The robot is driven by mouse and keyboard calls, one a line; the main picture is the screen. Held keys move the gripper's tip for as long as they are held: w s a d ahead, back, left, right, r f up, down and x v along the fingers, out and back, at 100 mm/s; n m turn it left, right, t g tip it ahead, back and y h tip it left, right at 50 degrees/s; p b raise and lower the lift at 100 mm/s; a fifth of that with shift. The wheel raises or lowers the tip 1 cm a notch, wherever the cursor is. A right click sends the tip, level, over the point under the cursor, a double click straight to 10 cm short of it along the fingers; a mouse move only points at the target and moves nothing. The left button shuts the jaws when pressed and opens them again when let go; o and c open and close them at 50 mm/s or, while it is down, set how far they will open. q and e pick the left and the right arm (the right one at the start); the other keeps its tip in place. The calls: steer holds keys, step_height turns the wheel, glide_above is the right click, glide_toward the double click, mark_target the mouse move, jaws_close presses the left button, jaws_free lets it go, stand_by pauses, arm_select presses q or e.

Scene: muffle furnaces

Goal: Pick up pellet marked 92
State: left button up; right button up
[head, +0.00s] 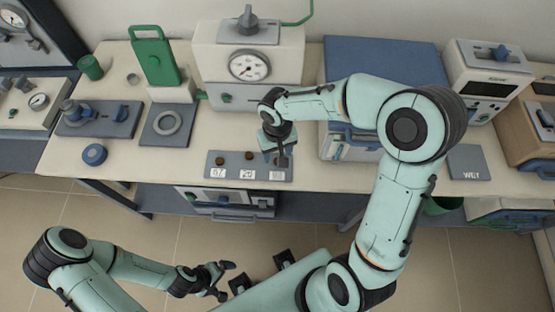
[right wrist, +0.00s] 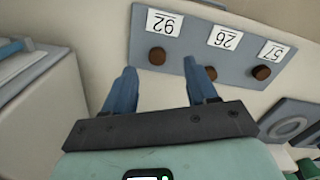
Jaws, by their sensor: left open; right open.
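The pellet marked 92 (right wrist: 157,55) is a small brown disc on a grey tray (right wrist: 143,36), beside its white 92 label (right wrist: 164,22). My right gripper (right wrist: 162,80) is open and empty, its blue fingers pointing toward the tray, with this pellet seen ahead in the gap between them. In the head view my right gripper (head: 280,157) is over the tray's right end and hides the pellet. The pellets marked 26 (right wrist: 211,73) and 57 (right wrist: 261,72) sit along the same tray. My left gripper (head: 221,279) is open and empty, low in front of the bench.
A cream furnace with a dial (head: 249,67) stands behind the tray. A blue-topped furnace (head: 350,145) is close on the right of my right gripper. A plate with a ring (head: 168,122) and a blue ring (head: 94,154) lie to the left.

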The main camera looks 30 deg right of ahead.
steer(key=f, duration=0.5)
steer(key=shift+w+d+f, duration=0.15)
steer(key=shift+w+d, duration=0.15)
steer(key=shift+w, duration=0.05)
jaws_close()
